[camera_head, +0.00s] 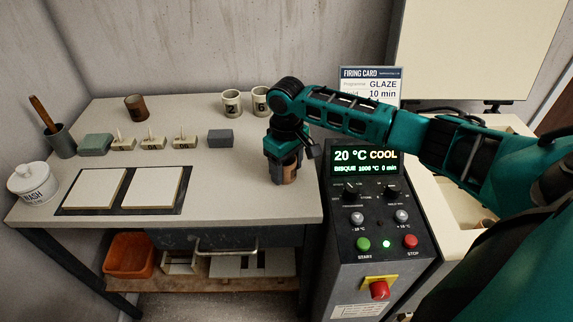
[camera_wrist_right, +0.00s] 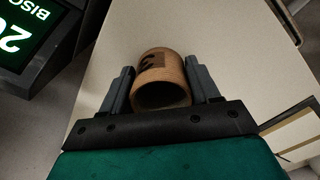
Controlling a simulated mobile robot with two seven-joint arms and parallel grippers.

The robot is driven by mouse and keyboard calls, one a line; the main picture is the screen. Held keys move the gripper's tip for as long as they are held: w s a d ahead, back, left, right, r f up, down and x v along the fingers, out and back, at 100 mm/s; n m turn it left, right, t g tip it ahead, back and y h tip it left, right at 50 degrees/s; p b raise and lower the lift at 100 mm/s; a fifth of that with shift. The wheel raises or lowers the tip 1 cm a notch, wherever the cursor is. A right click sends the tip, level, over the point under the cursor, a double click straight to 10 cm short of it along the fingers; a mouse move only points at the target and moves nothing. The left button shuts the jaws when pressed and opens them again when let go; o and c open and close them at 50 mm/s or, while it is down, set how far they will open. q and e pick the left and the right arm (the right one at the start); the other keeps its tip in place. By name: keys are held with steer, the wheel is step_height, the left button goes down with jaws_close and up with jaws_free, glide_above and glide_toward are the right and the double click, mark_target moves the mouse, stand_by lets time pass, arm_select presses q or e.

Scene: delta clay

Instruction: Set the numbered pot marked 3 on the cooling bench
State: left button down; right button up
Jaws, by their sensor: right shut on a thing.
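My right gripper (camera_head: 284,172) is low over the right end of the light-topped bench (camera_head: 235,185). In the right wrist view its fingers (camera_wrist_right: 163,88) are shut on a brown clay pot (camera_wrist_right: 162,95), one on each side. A dark number mark shows on the pot's wall; it may be a 3, but I cannot read it surely. In the head view the pot (camera_head: 290,174) shows partly behind the fingers, looking upright. I cannot tell whether its base touches the bench top. My left gripper is not in view.
Pots marked 2 (camera_head: 231,104) and 6 (camera_head: 260,103) and a brown pot (camera_head: 136,108) stand at the back. Pale tiles (camera_head: 152,188) and a lidded wash jar (camera_head: 32,183) sit at left. The kiln control panel (camera_head: 368,200) borders the bench's right edge.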

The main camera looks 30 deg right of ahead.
steer(key=o, duration=1.1)
steer(key=shift+r, duration=0.2)
step_height(320, 180, up, 12)
steer(key=p, duration=0.1)
steer(key=shift+s+f, duration=0.1)
steer(key=shift+f, duration=0.05)
